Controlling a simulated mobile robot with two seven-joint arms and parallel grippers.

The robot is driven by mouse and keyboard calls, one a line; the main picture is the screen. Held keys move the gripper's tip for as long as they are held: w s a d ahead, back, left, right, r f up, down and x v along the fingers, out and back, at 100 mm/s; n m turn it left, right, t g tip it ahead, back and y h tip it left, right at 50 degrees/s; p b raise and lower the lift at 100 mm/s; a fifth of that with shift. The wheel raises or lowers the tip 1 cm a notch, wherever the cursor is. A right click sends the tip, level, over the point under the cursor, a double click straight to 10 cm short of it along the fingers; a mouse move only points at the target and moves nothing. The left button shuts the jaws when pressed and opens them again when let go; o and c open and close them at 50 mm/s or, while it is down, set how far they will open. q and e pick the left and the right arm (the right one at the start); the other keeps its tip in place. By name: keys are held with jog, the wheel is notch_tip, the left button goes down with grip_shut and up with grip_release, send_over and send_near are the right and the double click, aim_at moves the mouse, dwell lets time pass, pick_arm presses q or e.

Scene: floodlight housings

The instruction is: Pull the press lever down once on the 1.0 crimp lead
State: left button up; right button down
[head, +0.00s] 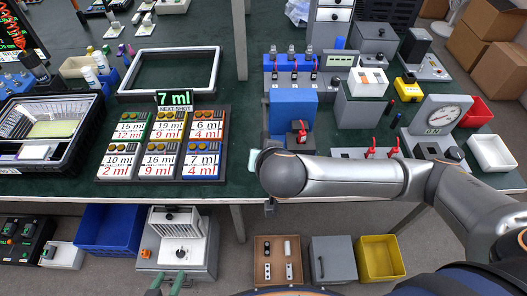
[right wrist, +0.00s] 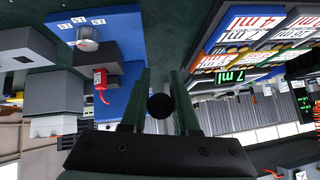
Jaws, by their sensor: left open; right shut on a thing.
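The blue press (head: 292,108) stands near the table's front edge, and its blue body shows upside down in the right wrist view (right wrist: 105,28). A red crimp lead (head: 299,133) sits at its front; in the right wrist view the red lead (right wrist: 100,80) hangs by a dark block. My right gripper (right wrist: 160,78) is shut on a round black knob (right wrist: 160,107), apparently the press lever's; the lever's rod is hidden. In the head view my right arm covers that gripper. My left gripper (head: 167,284) is open and empty, low at the bottom edge.
Bins, including a blue one (head: 107,230) and a yellow one (head: 380,259), stand below the table's front edge.

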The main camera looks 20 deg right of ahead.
jog(key=f+b, duration=0.2)
jog(key=shift+s+a+f+t+b, duration=0.15)
jog(key=shift+s+f+t+b, duration=0.15)
jog(key=shift+t, duration=0.1)
